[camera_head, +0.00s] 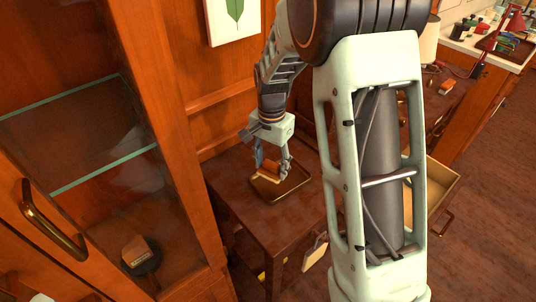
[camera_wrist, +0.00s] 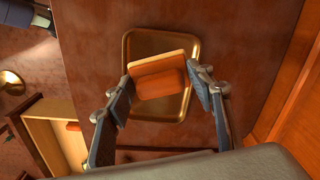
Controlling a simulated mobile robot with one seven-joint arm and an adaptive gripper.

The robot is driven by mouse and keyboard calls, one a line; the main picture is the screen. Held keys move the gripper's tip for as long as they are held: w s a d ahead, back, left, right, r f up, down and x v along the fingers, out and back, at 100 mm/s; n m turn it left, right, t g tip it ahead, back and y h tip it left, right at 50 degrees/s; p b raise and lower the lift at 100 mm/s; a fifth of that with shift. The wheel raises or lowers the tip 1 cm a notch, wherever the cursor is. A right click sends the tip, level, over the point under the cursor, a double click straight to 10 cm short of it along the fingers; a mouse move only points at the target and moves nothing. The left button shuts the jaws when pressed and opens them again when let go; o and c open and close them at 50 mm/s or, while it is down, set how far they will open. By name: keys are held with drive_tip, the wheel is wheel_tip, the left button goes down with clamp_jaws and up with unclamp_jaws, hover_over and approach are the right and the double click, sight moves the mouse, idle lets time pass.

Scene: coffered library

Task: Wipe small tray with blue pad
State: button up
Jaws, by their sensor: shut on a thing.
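A small brass-coloured tray (camera_head: 293,184) with a raised rim lies on the dark reddish-brown cabinet top; it also shows in the wrist view (camera_wrist: 150,43). My gripper (camera_head: 272,163) points down over the tray, its fingers on either side of a pad (camera_head: 268,170). In the wrist view, my gripper (camera_wrist: 160,88) is shut on this pad (camera_wrist: 160,84). The pad looks orange-brown with a paler tan layer, not blue. It is over the tray's middle; I cannot tell whether its underside touches the tray.
The cabinet top (camera_head: 235,182) around the tray is bare. A glass-fronted cabinet (camera_head: 95,150) stands close on the left, with a brass handle (camera_head: 52,228). An open drawer (camera_head: 437,185) juts out at the right. A wooden wall is behind the cabinet top.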

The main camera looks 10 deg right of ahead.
drive_tip(key=shift+r+p, duration=0.7)
drive_tip(key=shift+r, duration=0.6)
